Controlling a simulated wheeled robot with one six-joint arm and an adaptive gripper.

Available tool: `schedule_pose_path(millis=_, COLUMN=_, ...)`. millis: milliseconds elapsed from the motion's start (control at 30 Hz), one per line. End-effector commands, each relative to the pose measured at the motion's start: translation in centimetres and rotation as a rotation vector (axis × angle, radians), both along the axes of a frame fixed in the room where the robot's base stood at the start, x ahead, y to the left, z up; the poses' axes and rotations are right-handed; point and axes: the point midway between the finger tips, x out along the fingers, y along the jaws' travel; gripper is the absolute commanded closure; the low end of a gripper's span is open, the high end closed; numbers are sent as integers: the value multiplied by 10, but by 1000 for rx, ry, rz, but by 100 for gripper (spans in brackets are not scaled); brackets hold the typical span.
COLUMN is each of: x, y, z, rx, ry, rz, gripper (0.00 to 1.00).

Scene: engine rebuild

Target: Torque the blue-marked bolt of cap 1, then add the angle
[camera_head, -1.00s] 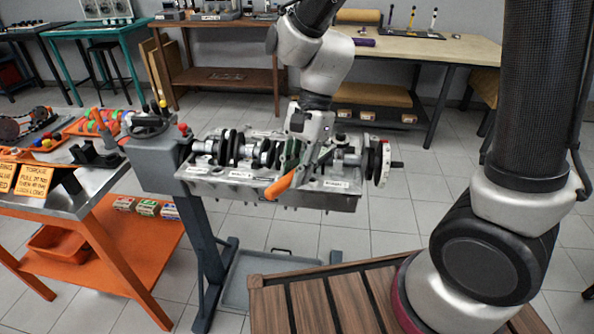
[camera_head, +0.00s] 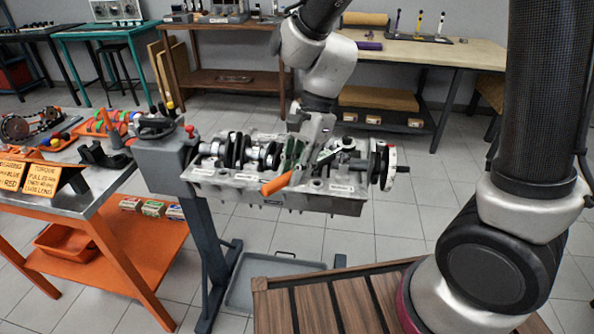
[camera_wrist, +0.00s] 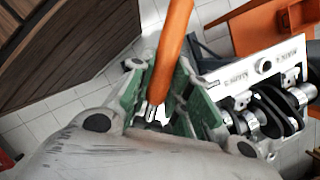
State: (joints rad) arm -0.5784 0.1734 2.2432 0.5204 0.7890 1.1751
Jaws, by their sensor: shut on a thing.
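My gripper (camera_head: 297,154) is over the middle of the engine block (camera_head: 240,184), its green-padded fingers shut on a torque wrench. In the wrist view the orange handle (camera_wrist: 172,50) rises between the green fingers of my gripper (camera_wrist: 160,108). The crankshaft (camera_head: 246,151) lies along the block. The blue mark, cap 1 and its bolt cannot be made out; I cannot tell whether the wrench sits on a bolt.
The block hangs on a grey stand (camera_head: 212,250) above a grey floor tray (camera_head: 240,288). An orange-shelved bench (camera_head: 120,245) with sign cards (camera_head: 40,179) is at left. A crank wheel (camera_head: 389,166) juts out at the block's right end. Benches line the back wall.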

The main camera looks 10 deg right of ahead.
Motion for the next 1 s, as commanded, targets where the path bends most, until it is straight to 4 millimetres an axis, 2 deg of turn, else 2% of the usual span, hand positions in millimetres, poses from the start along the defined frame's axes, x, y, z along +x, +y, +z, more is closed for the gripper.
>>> schedule_pose_path(millis=333, x=10, y=6, z=0, rx=0, ry=-1, rz=-68, gripper=100)
schedule_pose_path(millis=1000, x=17, y=10, z=0, rx=0, ry=-2, rz=-115, gripper=100)
